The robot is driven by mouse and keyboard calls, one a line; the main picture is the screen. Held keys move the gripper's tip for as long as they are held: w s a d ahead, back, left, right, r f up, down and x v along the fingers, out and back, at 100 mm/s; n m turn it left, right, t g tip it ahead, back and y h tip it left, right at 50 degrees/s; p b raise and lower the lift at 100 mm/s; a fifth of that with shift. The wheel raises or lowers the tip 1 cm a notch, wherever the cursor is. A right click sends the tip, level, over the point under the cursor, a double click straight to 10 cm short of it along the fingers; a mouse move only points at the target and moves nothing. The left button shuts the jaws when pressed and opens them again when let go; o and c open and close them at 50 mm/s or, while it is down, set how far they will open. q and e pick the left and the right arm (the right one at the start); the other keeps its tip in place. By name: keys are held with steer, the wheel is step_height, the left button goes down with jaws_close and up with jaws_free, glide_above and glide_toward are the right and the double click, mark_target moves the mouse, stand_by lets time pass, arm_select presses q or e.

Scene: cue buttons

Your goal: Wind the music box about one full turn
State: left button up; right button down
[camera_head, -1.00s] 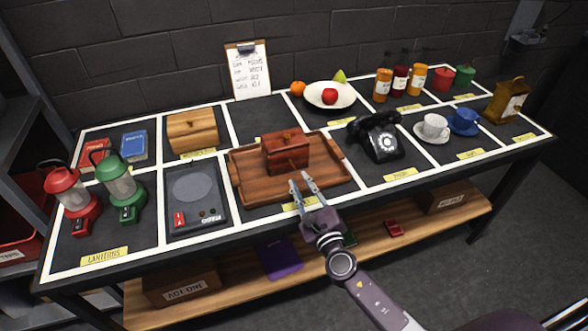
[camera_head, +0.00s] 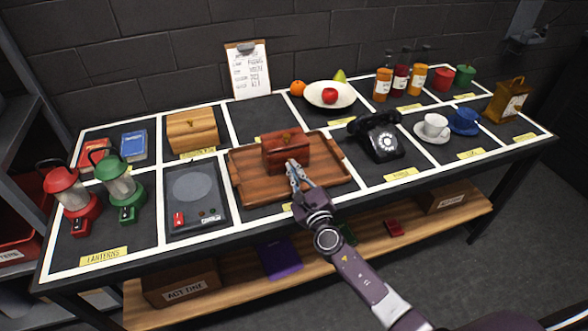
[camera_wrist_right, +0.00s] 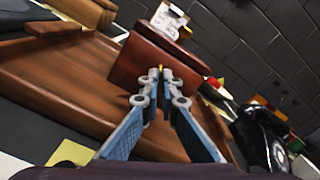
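The music box is a reddish-brown wooden box (camera_head: 283,149) on a wooden tray (camera_head: 240,187) at the middle of the table. A small brass-coloured piece shows on its top. My right gripper (camera_head: 292,165) is at the front face of the box. In the right wrist view its fingertips (camera_wrist_right: 160,74) are nearly together against the box (camera_wrist_right: 150,58), with a small yellow brass-coloured bit (camera_wrist_right: 161,67) between them, seemingly the winding key. The fingers hide most of the key. My left gripper is not in view.
A black telephone (camera_head: 383,140) stands to the right of the tray. A dark panel (camera_head: 195,190) with a red button lies to the left, beside two lanterns (camera_head: 120,185). A light wooden box (camera_head: 192,130) and a fruit plate (camera_head: 343,98) are behind.

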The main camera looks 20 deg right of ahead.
steer(key=shift+m, duration=0.3)
steer(key=m+b, duration=0.2)
steer(key=m, duration=0.3)
steer(key=shift+f, duration=0.1)
steer(key=m+b, duration=0.2)
steer(key=m, duration=0.4)
steer(key=shift+d+m, duration=0.15)
steer(key=shift+m, duration=0.15)
steer(key=m+b, duration=0.1)
steer(key=m, duration=1)
steer(key=shift+f, duration=0.1)
stand_by(0.5)
steer(key=c, duration=2.2)
jaws_free()
steer(key=shift+d, duration=0.1)
